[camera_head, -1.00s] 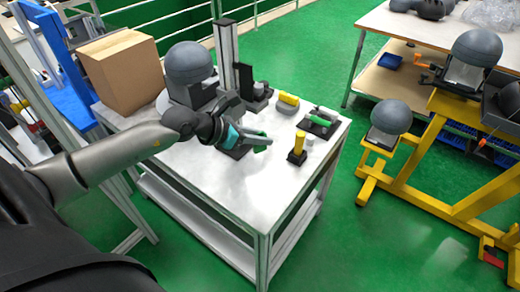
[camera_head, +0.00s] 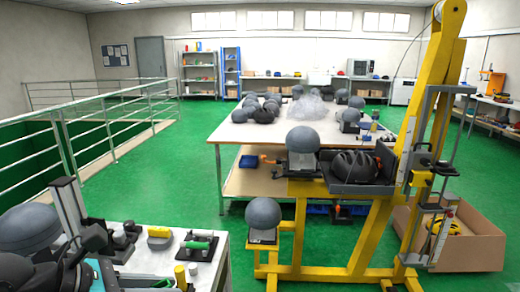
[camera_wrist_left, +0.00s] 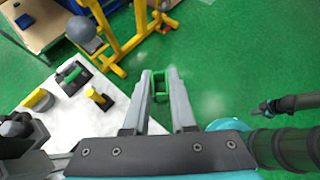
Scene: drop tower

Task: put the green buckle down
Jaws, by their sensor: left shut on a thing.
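My left gripper (camera_wrist_left: 160,84) is shut on the green buckle (camera_wrist_left: 160,97), which sits between its fingertips in the left wrist view. In that view the buckle appears beyond the white table's edge, over green floor; its height is unclear. In the head view the left gripper is low at the left, partly cut off by the frame. The white table (camera_head: 208,284) shows there at the lower left, and its bare top shows in the wrist view (camera_wrist_left: 75,118).
On the table stand a yellow-topped block (camera_head: 159,232), a green-topped fixture (camera_head: 197,246) and a yellow post (camera_head: 180,276). A yellow tower (camera_head: 428,130) with a helmet (camera_head: 352,172) stands to the right. Green floor lies between.

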